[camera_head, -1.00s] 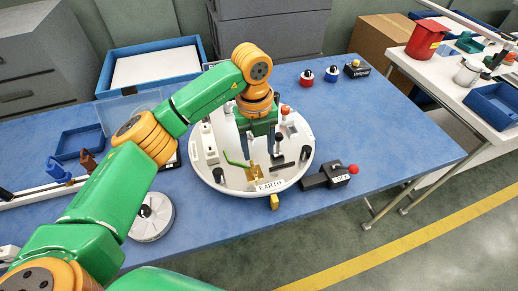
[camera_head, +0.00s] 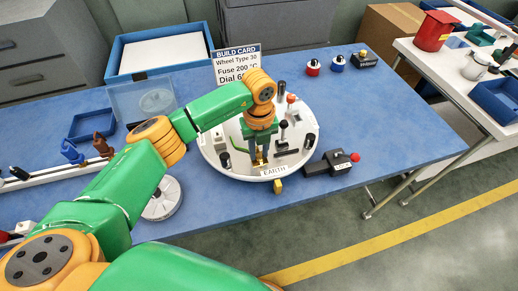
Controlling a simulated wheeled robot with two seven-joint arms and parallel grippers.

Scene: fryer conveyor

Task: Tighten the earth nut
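The white round plate (camera_head: 222,160) lies on the blue table with an "EARTH" label (camera_head: 273,171) at its front edge. My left gripper (camera_head: 259,158) points down right behind that label, over the brass earth terminal (camera_head: 258,164). The fingers cover most of the terminal, so the nut itself is hidden, and I cannot tell if they are closed on it. A green wire (camera_head: 238,148) runs to the terminal from the left. My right gripper is not in view.
Black-topped posts (camera_head: 283,126) stand on the plate close to the right of my gripper. A black box with a red knob (camera_head: 331,163) lies right of the plate. A build card (camera_head: 238,62) stands behind it.

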